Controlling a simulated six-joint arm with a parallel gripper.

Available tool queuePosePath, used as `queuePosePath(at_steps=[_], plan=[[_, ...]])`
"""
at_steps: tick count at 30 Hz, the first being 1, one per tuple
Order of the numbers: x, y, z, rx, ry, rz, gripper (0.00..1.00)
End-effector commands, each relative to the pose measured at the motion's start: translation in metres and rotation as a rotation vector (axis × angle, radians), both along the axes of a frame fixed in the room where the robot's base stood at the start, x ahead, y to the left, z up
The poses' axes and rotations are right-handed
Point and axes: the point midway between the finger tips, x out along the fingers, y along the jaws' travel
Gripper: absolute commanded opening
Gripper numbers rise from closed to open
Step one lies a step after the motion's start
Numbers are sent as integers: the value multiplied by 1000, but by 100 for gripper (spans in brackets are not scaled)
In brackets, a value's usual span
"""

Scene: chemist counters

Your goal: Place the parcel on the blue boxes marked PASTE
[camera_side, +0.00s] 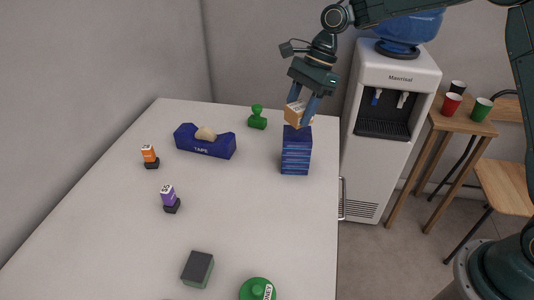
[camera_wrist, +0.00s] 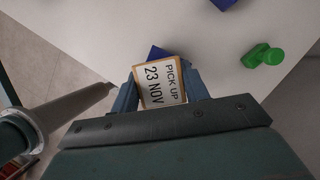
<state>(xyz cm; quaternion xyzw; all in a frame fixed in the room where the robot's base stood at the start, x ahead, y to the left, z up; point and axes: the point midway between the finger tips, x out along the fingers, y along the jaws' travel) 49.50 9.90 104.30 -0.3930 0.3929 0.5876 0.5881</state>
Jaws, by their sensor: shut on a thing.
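The parcel (camera_side: 293,115) is a small brown box with a white label. In the wrist view the label on the parcel (camera_wrist: 161,82) reads PICK UP 23 NOV. My gripper (camera_side: 302,114) is shut on the parcel, with a finger on either side of it. The stack of blue boxes (camera_side: 296,152) stands upright at the right edge of the counter. The parcel is directly above or on the top of the stack; I cannot tell whether they touch. In the wrist view a blue corner (camera_wrist: 157,53) shows behind the parcel. The PASTE marking is too small to read.
On the white counter (camera_side: 240,200) are a blue TAPE dispenser (camera_side: 205,143), a green stamp (camera_side: 257,118), orange (camera_side: 149,155) and purple (camera_side: 168,196) stamps, a dark block (camera_side: 198,267) and a green round item (camera_side: 258,289). A water cooler (camera_side: 390,120) stands just past the right edge.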

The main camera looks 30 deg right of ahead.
Motion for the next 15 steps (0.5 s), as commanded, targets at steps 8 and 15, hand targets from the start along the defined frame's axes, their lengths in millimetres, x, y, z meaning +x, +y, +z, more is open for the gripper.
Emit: queuePosePath(at_steps=[8, 15], plan=[[0, 0, -29, 0, 2, 1, 21], [0, 0, -32, -1, 0, 1, 21]])
